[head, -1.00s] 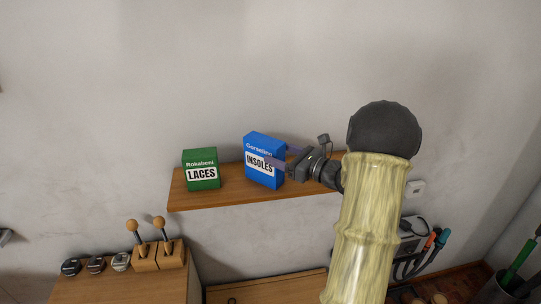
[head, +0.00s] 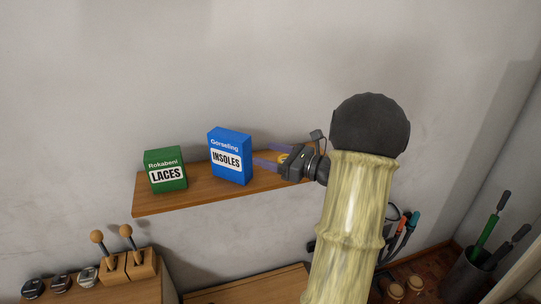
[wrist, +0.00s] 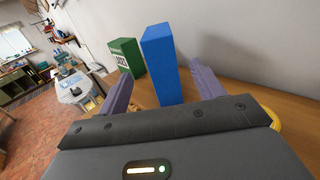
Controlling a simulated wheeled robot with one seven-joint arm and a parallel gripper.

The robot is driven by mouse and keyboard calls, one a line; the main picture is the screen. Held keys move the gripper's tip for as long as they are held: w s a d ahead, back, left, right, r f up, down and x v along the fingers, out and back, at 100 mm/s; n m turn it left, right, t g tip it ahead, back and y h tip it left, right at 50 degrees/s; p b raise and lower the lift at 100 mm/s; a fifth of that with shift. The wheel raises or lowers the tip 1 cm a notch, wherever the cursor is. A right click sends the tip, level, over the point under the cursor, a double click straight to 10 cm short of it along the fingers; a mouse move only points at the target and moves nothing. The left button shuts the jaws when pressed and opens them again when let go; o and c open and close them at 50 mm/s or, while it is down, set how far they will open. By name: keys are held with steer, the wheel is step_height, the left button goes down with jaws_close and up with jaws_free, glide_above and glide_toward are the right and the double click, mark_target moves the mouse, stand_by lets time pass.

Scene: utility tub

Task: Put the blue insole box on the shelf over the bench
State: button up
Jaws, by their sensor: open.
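The blue insole box (head: 230,156) stands upright on the wooden shelf (head: 200,196), right of the green laces box. It also shows in the wrist view (wrist: 161,64), ahead of and between my two purple fingers. My gripper (head: 268,157) is open, just to the right of the blue box in the head view, with its fingertips near the box's right side. The fingers appear clear of the box, with a small gap in the head view. Nothing is held.
A green laces box (head: 166,170) stands on the shelf's left part, and shows in the wrist view (wrist: 126,57). The wall is close behind. Below are wooden-handled tools in a block (head: 128,266) and a bin with handles (head: 478,272) at right.

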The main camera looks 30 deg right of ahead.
steer(key=s+a+f+n+g, duration=0.3)
steer(key=a+f+n+g, duration=0.15)
steer(key=a, duration=0.35)
steer(key=s+a+f+n+g, duration=0.2)
steer(key=a+f+n+g, duration=0.25)
steer(key=a, duration=0.45)
steer(key=s+a+f+n+g+h, duration=0.2)
steer(key=s+a+n+h, duration=0.1)
steer(key=n, duration=0.7)
steer(key=s+a+f+n+g+h, duration=0.2)
steer(key=s+n+h, duration=0.3)
steer(key=n, duration=0.6)
steer(key=s+a+f, duration=0.1)
steer(key=s, duration=0.1)
steer(key=shift+s+h, duration=0.4)
